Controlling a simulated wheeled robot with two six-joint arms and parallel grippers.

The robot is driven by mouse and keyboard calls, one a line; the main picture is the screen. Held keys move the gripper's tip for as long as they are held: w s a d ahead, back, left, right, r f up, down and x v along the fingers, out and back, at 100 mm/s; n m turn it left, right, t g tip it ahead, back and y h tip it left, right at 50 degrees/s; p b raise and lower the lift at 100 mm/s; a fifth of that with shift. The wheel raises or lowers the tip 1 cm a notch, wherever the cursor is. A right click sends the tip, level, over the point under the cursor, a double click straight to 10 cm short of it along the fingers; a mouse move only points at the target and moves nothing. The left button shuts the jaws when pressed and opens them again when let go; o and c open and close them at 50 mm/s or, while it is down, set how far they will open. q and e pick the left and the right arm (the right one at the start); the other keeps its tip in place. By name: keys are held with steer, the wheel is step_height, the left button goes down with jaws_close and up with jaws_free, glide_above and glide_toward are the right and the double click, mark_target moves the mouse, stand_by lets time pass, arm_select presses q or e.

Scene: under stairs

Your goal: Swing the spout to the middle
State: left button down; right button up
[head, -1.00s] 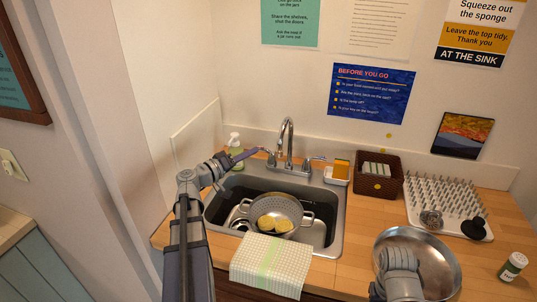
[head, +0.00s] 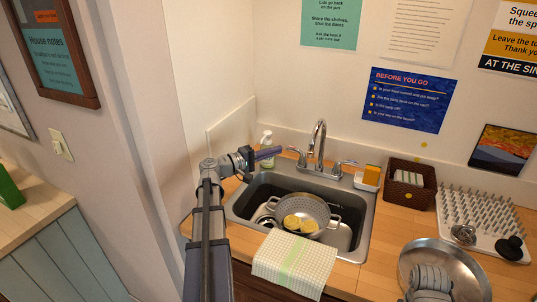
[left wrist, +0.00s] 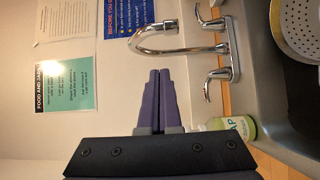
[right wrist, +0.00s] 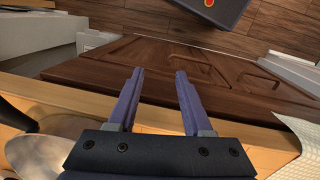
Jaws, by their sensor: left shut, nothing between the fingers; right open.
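The chrome tap spout (head: 319,135) is a tall curved neck behind the sink (head: 365,225). A lever handle stands on each side. My left gripper (head: 281,151) is shut and empty, left of the spout and close to the left handle (head: 297,152). In the left wrist view its fingertips (left wrist: 160,72) point toward the curved spout (left wrist: 165,48), with a visible gap. My right gripper (right wrist: 158,72) is open and empty in the right wrist view, near the counter's front edge.
A colander (head: 318,211) with yellow pieces sits in the sink. A soap bottle (head: 266,139) stands behind the left gripper. A sponge holder (head: 368,180), a basket (head: 399,192), a spiked rack (head: 485,213) and a metal pan (head: 470,268) are to the right. A towel (head: 293,262) hangs over the front edge.

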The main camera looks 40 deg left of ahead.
arm_select(q)
steer(key=w+d, duration=0.5)
steer(key=w, duration=0.1)
steer(key=shift+d, duration=0.35)
steer(key=shift+w+d, duration=0.15)
steer(key=shift+d, duration=0.65)
